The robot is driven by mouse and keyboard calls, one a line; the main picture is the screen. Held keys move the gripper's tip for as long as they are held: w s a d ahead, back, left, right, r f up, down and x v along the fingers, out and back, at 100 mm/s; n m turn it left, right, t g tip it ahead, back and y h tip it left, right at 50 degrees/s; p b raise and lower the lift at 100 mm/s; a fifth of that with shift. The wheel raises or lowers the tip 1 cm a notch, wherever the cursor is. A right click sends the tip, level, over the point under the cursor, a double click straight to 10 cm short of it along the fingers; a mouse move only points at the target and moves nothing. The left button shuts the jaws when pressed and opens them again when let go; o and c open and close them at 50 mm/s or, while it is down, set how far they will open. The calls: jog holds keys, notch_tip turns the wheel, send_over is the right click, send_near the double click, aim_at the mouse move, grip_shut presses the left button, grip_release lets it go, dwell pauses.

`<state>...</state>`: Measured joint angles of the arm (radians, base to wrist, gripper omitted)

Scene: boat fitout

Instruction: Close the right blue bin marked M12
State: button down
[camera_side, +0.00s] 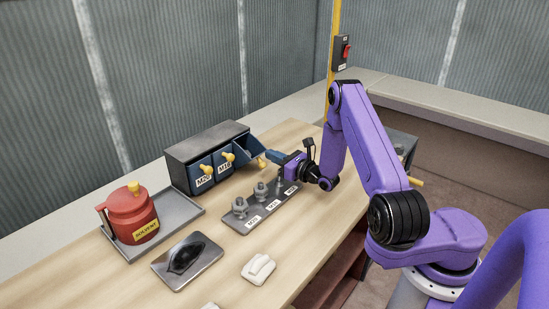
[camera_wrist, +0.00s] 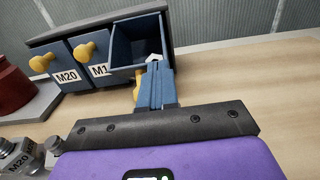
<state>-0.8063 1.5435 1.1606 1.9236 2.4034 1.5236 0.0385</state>
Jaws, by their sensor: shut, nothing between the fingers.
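The right blue bin (camera_side: 249,149) is pulled out from the dark cabinet (camera_side: 205,139), tilted open at the top. It also shows in the wrist view, open and apparently empty (camera_wrist: 131,47). Its yellow knob (camera_side: 262,163) shows at its front; its label is hidden. My gripper (camera_side: 271,155) is shut and empty at the bin's front. In the wrist view its fingers (camera_wrist: 156,72) overlap the bin's right front, beside the knob (camera_wrist: 138,90); I cannot tell whether they touch. The bins marked M20 (camera_side: 203,172) and M16 (camera_side: 224,161) are closed.
A tray (camera_side: 251,222) with bolt fittings and labels lies in front of the cabinet. A red solvent can (camera_side: 131,213) stands on a grey tray (camera_side: 190,210) at left. A dark-stained plate (camera_side: 186,261) and a white object (camera_side: 258,267) lie nearer. Table right of the bin is clear.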

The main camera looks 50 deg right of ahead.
jog(key=shift+w+r, duration=0.15)
jog(key=shift+r, duration=0.05)
jog(key=w+r+g, duration=0.1)
jog(key=g, duration=0.1)
jog(key=w+r+g, duration=0.1)
jog(key=g, duration=0.1)
jog(key=w+r+g, duration=0.1)
jog(key=r+g, duration=0.1)
jog(key=shift+w+g, duration=0.3)
jog(key=shift+w, duration=0.05)
jog(key=shift+w+r+g, duration=0.25)
jog(key=shift+w+g, duration=0.45)
jog(key=shift+w, duration=0.1)
jog(key=shift+w+r, duration=0.2)
jog(key=shift+w, duration=0.4)
jog(key=shift+w+r, duration=0.2)
jog(key=shift+w, duration=0.35)
jog(key=shift+w, duration=0.15)
